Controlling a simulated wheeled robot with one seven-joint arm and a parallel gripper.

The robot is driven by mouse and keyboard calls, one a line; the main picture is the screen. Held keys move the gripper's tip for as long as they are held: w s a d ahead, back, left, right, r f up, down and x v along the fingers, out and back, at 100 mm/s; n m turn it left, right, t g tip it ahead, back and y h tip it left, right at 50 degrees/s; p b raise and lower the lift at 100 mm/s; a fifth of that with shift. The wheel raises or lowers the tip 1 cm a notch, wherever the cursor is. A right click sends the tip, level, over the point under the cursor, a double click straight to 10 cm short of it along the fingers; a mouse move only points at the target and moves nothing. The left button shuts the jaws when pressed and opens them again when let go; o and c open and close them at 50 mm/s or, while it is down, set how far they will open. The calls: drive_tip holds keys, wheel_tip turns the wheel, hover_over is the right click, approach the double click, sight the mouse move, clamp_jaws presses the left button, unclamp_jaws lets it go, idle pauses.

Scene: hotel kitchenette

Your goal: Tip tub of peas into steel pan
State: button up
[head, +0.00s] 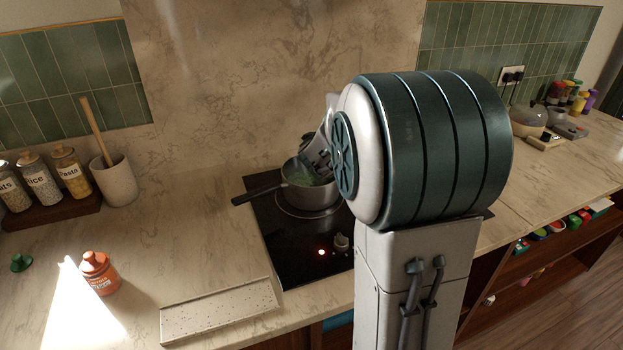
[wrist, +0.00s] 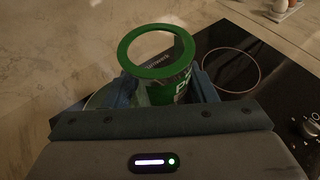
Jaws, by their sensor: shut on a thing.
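The steel pan (head: 308,196) sits on the black hob with its dark handle pointing left. Something green shows inside its rim; I cannot tell whether it is peas or part of the tub. My gripper (head: 318,158) is low over the pan, partly hidden by my arm. In the wrist view my gripper (wrist: 165,88) is shut on the tub of peas (wrist: 183,77), which has a green rim and a green label with white letters. The tub's contents cannot be made out. A pale curved edge, perhaps the pan, shows at the left finger.
The black hob (head: 285,250) has a lit red light and a knob (head: 341,243). A lidded pot (head: 528,117) stands far right.

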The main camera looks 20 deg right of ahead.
drive_tip(key=shift+r+p, duration=1.5)
drive_tip(key=shift+r, duration=0.55)
